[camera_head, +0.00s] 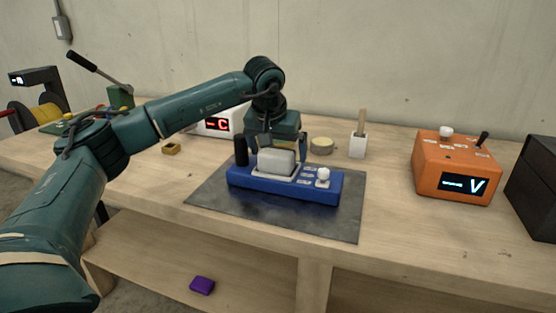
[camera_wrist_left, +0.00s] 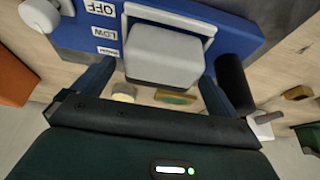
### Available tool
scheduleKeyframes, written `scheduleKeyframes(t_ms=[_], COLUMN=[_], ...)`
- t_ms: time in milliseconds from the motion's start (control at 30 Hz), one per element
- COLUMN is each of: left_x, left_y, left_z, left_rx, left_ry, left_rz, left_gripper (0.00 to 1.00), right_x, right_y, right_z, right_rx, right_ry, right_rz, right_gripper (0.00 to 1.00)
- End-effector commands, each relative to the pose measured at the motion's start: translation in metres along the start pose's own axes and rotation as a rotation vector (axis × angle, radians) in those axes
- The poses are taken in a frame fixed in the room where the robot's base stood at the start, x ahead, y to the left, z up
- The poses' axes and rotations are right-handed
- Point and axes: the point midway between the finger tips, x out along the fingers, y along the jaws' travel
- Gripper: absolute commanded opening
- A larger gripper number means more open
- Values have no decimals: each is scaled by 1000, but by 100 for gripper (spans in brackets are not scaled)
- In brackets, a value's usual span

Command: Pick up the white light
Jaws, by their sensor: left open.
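A rounded white-grey block, which looks like the white light (camera_head: 276,162), sits in a pale frame on a blue box (camera_head: 325,189). In the left wrist view the white light (camera_wrist_left: 163,55) shows close up, next to a white knob and labels reading OFF and LOW on the blue box (camera_wrist_left: 78,30). My left gripper (camera_head: 283,143) is open just above and behind the light. In the wrist view its two fingers (camera_wrist_left: 156,82) stand on either side of the light, apart from it as far as I can tell. My right gripper is in neither view.
The blue box stands on a dark mat (camera_head: 340,222) on the wooden bench. Behind are a white display unit (camera_head: 214,125), a round beige disc (camera_head: 321,145) and a white cup (camera_head: 358,147). An orange meter (camera_head: 455,166) stands right. A purple block (camera_head: 202,285) lies below.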

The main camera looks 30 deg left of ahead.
Motion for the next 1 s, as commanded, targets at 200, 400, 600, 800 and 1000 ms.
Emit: scheduleKeyframes(t_ms=[200, 400, 600, 800, 1000], left_x=[8, 8, 8, 8, 7], left_y=[0, 0, 0, 0, 0], left_z=[0, 0, 0, 0, 0], left_rx=[1, 1, 1, 0, 0], left_ry=[2, 2, 1, 1, 3], left_rz=[0, 0, 0, 0, 1], left_gripper=[98, 91, 74, 58, 46], right_x=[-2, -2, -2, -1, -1], right_y=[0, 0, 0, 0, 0], right_z=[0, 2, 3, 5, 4], right_rx=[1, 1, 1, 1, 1], right_ry=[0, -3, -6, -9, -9], right_rz=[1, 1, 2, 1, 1], right_gripper=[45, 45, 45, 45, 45])
